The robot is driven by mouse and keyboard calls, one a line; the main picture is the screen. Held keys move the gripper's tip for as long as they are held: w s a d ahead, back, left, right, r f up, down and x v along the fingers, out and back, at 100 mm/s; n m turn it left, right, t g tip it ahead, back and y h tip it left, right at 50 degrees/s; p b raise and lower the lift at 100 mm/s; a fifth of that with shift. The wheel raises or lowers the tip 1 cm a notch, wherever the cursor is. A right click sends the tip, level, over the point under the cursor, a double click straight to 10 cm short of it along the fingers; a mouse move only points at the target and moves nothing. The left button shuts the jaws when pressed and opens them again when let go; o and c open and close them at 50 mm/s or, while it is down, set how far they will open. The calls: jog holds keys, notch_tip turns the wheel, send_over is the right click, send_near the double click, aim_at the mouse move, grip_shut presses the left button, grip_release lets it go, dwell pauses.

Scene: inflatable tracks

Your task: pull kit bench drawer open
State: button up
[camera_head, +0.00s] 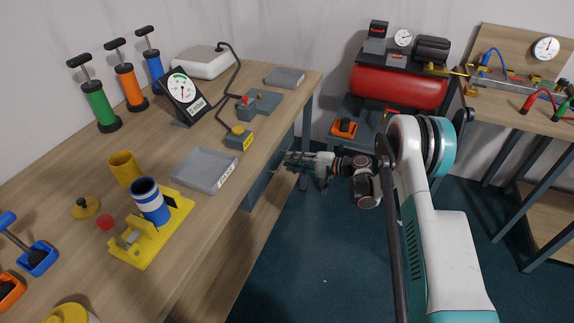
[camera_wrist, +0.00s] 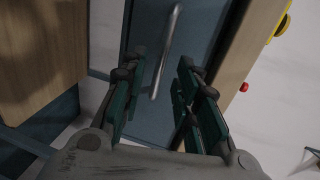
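The kit bench drawer has a blue-grey front (camera_wrist: 205,30) in the wrist view. Its straight metal bar handle (camera_wrist: 166,52) runs up the middle of that view, slightly tilted. My gripper (camera_wrist: 162,72) is open, with one green finger on each side of the handle's line in the picture. I cannot tell whether the fingertips reach around the bar, and I see no contact. In the head view my gripper (camera_head: 284,162) is beside the bench's right edge, by the blue-grey drawer unit (camera_head: 262,186) under the top. The handle is hidden there.
The wooden bench top (camera_head: 110,225) carries a grey tray (camera_head: 205,169), a yellow fixture (camera_head: 150,245), pumps and a gauge (camera_head: 183,95). A red compressor (camera_head: 398,88) stands behind, and another bench (camera_head: 530,115) is at the right. Dark floor (camera_head: 310,260) is clear between them.

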jog(key=shift+b+x, duration=0.3)
jog(key=shift+x, duration=1.2)
grip_shut()
jog(key=shift+d, duration=0.1)
jog(key=f+v, duration=0.2)
jog(key=v, duration=0.9)
jog(key=d+f+v, duration=0.1)
jog(key=f+v, duration=0.2)
jog(key=v, duration=0.9)
jog(key=shift+s+d, duration=0.25)
jog(key=shift+d, duration=0.05)
jog(key=shift+r, duration=0.15)
grip_release()
